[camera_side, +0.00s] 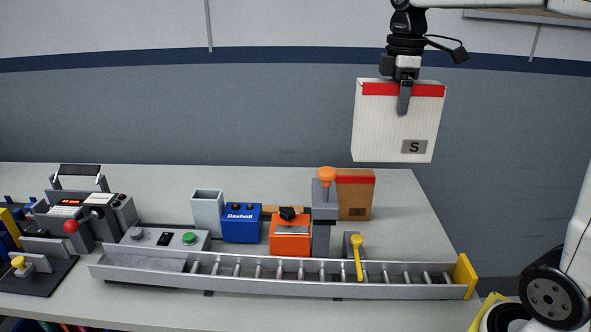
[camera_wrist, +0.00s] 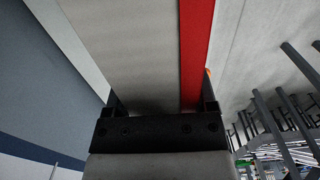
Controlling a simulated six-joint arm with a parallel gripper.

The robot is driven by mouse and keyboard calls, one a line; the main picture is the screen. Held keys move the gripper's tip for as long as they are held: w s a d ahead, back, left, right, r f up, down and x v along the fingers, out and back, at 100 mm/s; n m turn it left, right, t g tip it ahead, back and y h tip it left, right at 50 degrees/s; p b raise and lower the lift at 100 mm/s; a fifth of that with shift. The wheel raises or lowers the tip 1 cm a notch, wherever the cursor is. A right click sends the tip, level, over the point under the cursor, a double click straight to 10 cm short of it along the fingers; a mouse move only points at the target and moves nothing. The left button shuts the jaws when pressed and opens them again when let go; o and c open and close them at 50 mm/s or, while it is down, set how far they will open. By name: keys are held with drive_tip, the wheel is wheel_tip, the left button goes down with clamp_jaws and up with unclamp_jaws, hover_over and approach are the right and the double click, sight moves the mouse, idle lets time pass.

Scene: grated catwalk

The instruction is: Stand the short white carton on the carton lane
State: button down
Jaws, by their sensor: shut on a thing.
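The short white carton (camera_side: 385,125) has a red band along its top and a grey label marked S. My gripper (camera_side: 404,100) is shut on its top edge and holds it high above the table, slightly tilted. In the wrist view the carton (camera_wrist: 135,60) with its red band fills the middle, between the fingers of my gripper (camera_wrist: 160,105). The carton lane (camera_side: 240,284) is a long grey roller track along the table's front, with a yellow end stop (camera_side: 465,276) at its right end. The carton hangs above and behind the lane's right part.
A brown carton (camera_side: 356,198) with a red band stands behind a grey post with an orange knob (camera_side: 327,174). An orange device (camera_side: 290,236), a blue box (camera_side: 242,224) and a yellow lever (camera_side: 358,255) stand behind the lane. The table's back right is clear.

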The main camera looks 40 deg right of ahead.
sight(358, 79)
drive_tip(key=w+a, duration=0.1)
drive_tip(key=w, duration=0.1)
drive_tip(key=w+a, duration=0.2)
drive_tip(key=w+a+r, duration=0.1)
drive_tip(key=w, duration=0.1)
drive_tip(key=shift+w+a, duration=0.15)
drive_tip(key=shift+a, duration=0.15)
drive_tip(key=w+a+f, duration=0.1)
drive_tip(key=w+a, duration=0.5)
drive_tip(key=a, duration=0.6)
drive_tip(key=w+a+f, duration=0.1)
drive_tip(key=w+a, duration=0.4)
drive_tip(key=a, duration=0.7)
wheel_tip(358, 79, down, 18)
drive_tip(key=shift+w+d, duration=0.15)
drive_tip(key=shift+d, duration=0.1)
drive_tip(key=shift+f, duration=0.2)
